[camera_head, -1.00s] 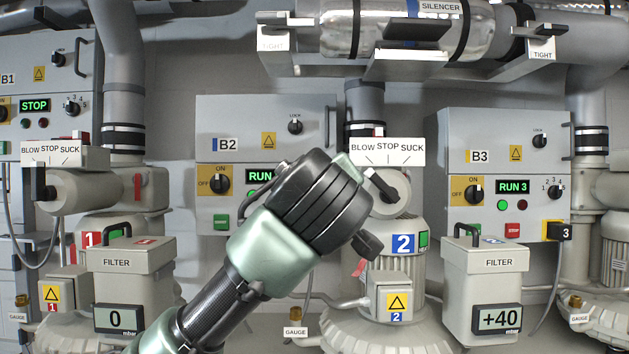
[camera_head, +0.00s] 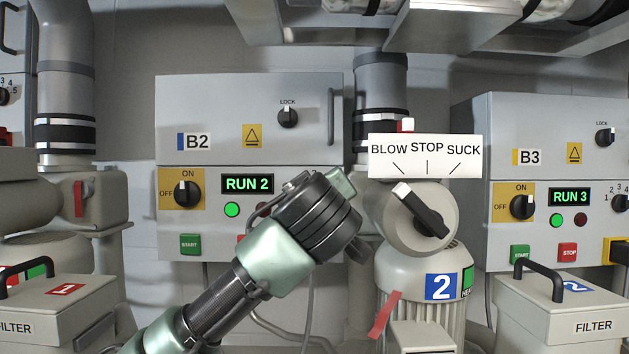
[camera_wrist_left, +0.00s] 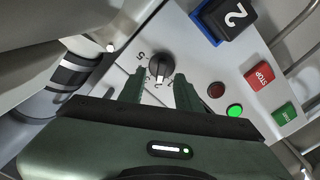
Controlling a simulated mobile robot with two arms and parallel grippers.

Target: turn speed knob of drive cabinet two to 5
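Drive cabinet two, marked B2 (camera_head: 225,110), is in the middle of the head view with its display (camera_head: 247,184) reading RUN 2. My left arm covers the cabinet's lower right, hiding the speed knob there. My right gripper is not in view.
The blow-stop-suck valve handle (camera_head: 420,210) stands close to the right of my left wrist. Cabinet B3 (camera_head: 528,158) is further right. Start (camera_wrist_left: 285,113) and stop (camera_wrist_left: 259,75) buttons lie right of the knob in the wrist view. Filter boxes stand low at both sides.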

